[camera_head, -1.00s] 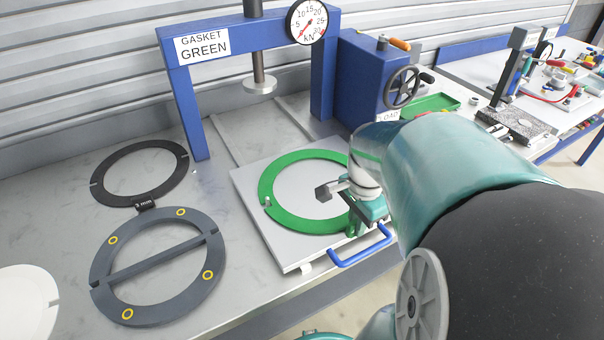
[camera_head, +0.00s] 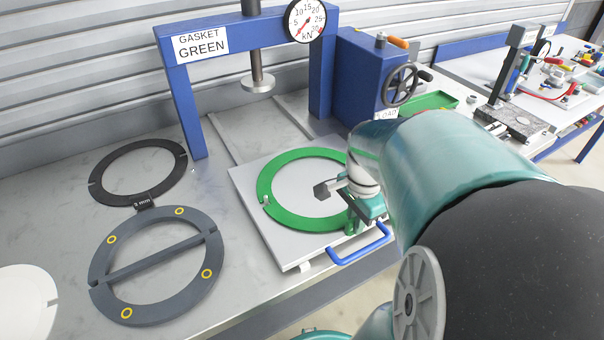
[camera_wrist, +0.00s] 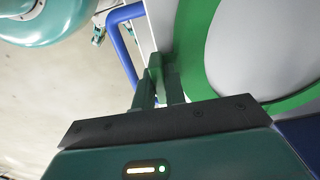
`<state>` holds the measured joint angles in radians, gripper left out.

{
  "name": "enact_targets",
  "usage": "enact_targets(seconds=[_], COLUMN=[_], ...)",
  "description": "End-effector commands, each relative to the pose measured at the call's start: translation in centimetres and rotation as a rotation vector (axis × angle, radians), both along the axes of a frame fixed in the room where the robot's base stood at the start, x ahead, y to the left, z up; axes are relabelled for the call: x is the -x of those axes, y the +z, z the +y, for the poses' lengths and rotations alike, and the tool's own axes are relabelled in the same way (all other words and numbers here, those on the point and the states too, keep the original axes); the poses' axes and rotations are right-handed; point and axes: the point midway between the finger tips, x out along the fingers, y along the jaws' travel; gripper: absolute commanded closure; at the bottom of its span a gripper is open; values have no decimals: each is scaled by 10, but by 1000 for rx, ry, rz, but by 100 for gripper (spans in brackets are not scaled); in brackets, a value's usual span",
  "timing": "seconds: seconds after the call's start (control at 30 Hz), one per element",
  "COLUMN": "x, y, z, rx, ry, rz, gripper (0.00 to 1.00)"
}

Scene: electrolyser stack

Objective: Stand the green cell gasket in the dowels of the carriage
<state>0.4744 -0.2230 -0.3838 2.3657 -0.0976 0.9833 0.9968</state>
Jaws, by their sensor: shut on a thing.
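The green cell gasket (camera_head: 266,183), a flat ring, is over the pale square carriage plate (camera_head: 290,252), roughly parallel to it. I cannot tell whether it rests flat or is slightly above. A small pale dowel (camera_head: 266,200) shows at its left edge; any dowel on the right is hidden by my arm.
A blue press frame (camera_head: 184,110) stands behind the carriage, its ram (camera_head: 257,82) above the bench. The carriage's blue handle (camera_head: 358,248) juts over the front edge. A black ring (camera_head: 103,178) and a grey barred ring (camera_head: 103,248) lie left. A blue handwheel box (camera_head: 360,75) stands behind.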

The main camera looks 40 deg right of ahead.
Motion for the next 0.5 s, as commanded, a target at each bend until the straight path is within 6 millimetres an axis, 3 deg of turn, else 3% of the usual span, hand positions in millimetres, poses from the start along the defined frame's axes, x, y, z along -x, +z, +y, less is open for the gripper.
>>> enact_targets(seconds=[0.27, 0.3, 0.4, 0.5], x=[0, 0, 0, 0], y=[0, 0, 0, 0], z=[0, 0, 0, 0], rx=[0, 0, 0, 0], ry=[0, 0, 0, 0], rz=[0, 0, 0, 0], gripper=[100, 80, 62, 62])
